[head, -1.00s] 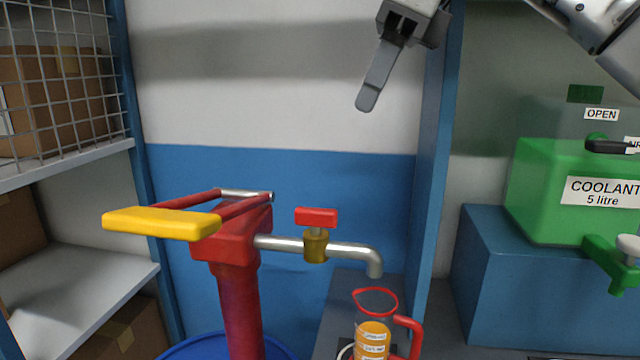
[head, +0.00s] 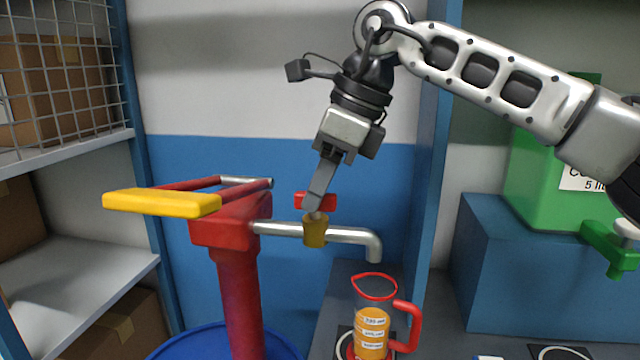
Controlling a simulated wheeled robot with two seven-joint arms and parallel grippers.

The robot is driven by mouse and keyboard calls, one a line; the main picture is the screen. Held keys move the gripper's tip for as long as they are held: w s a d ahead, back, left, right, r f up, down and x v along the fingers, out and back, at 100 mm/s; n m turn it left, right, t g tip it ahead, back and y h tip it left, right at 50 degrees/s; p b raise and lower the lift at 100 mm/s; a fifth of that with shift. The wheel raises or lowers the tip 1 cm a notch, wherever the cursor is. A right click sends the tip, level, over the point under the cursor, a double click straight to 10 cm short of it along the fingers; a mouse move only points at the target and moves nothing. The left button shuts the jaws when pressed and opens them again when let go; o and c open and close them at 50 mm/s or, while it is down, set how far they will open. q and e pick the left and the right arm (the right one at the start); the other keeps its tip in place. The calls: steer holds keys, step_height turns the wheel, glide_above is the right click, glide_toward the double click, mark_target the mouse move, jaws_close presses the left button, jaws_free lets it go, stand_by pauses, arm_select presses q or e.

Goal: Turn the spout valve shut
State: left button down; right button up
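The spout valve has a red handle (head: 328,202) on a brass body (head: 315,233), set in the silver spout pipe (head: 350,236) of a red pump (head: 238,280). The handle's long side appears to lie along the pipe. My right gripper (head: 315,207) points down at the valve, its finger in front of the handle and covering its middle. The fingers line up in this view, so their gap is hidden, and I cannot tell whether they touch the handle. My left gripper is out of view.
A clear jug (head: 372,325) with a red rim and handle, partly filled with orange liquid, stands below the spout end. The pump's yellow lever (head: 160,202) sticks out left. A blue post (head: 428,210) stands to the right, with a green coolant container (head: 535,200) beyond.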

steer(key=shift+f, duration=0.1)
jaws_close()
